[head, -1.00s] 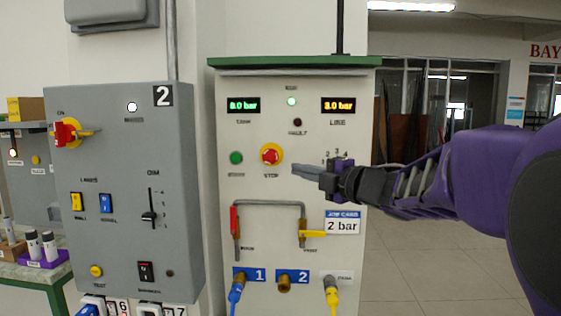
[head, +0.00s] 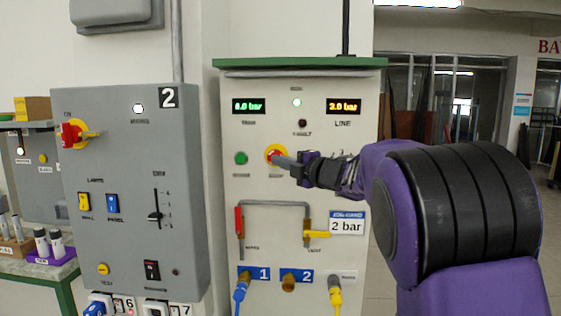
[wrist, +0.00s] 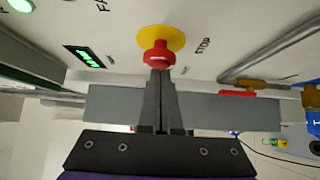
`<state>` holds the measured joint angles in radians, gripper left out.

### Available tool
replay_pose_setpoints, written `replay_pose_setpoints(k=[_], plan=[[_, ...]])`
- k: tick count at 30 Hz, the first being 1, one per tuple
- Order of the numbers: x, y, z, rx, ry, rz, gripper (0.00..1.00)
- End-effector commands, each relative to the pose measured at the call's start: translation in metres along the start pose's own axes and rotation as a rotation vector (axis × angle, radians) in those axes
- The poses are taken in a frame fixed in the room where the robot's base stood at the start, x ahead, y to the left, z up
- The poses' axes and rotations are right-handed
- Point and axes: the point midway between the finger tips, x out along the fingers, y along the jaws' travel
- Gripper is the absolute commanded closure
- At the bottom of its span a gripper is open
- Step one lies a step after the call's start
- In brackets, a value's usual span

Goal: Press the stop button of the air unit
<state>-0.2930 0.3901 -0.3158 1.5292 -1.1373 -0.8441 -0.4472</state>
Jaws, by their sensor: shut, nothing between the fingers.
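The air unit (head: 345,185) is a pale cabinet with a green top. Its stop button is a red mushroom head on a yellow disc (head: 269,151), partly hidden by my gripper in the head view. My gripper (head: 282,161) is shut and empty, reaching in from the right with its tips at the button. In the wrist view the red stop button (wrist: 159,55) stands straight ahead of the closed fingertips (wrist: 159,72). The tips overlap the red head's edge; I cannot tell whether they touch it.
A green button (head: 240,158) sits left of the stop button. Below are a pipe with a red handle (head: 239,221) and a yellow handle (head: 317,234), plus hose ports. The grey panel marked 2 (head: 135,250) stands close on the left.

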Motion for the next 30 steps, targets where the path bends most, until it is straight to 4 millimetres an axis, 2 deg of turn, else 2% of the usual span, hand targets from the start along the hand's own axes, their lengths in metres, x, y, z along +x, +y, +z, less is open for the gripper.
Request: replay_pose_setpoints(k=[8, 15, 30], plan=[[0.000, 0.000, 0.001, 0.000, 0.000, 0.000, 1.00], [0.010, 0.001, 0.012, 0.001, -0.003, 0.001, 1.00], [0.011, 0.003, 0.009, -0.001, -0.008, 0.005, 1.00]])
